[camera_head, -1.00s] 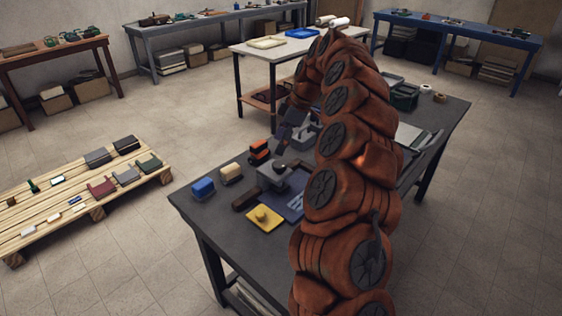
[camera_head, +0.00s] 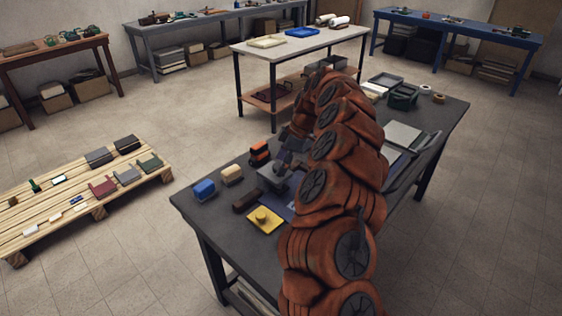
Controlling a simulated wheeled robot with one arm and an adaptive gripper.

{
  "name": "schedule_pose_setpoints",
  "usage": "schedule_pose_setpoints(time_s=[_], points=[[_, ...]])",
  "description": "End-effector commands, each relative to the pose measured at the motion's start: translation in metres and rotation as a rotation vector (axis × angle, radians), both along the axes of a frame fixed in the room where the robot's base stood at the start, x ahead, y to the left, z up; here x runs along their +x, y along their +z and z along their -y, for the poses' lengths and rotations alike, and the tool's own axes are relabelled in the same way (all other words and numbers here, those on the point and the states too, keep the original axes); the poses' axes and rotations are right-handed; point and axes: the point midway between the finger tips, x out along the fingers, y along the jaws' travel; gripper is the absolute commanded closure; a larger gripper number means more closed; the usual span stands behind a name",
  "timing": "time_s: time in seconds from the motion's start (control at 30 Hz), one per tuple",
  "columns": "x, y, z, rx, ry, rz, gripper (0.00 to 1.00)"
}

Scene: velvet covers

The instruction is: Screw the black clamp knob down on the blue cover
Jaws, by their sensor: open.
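A flat blue piece (camera_head: 283,211), which looks like the blue cover, lies on the dark workbench, mostly hidden behind my arm. A grey block-like fixture (camera_head: 268,178) stands just behind it. In the earlier frame a small dark knob shows on top of this fixture; now my gripper hides that spot. My gripper (camera_head: 281,168) is open and low over the fixture. I cannot tell whether it touches the knob, and its fingertips are too small and dark to see clearly.
Left of the fixture are a blue block (camera_head: 203,189), a cream block (camera_head: 232,174), an orange-and-black block (camera_head: 259,152) and a dark brown bar (camera_head: 246,200). A yellow plate with a knob (camera_head: 264,219) lies in front. The workbench's left corner (camera_head: 190,205) is clear.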

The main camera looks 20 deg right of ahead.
Motion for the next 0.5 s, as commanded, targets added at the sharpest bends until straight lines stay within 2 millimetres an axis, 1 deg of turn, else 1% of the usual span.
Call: schedule_pose_setpoints(time_s=[0.1,0.3,0.37,0.5], points=[[0.0007,-0.005,-0.0029,0.0,0.001,-0.001,0.27],[0.0007,-0.0057,-0.0027,0.001,0.001,0.001,0.27],[0.0007,-0.0056,-0.0027,0.001,0.001,0.001,0.32],[0.0006,-0.0055,-0.0026,0.001,0.0,0.0,0.47]])
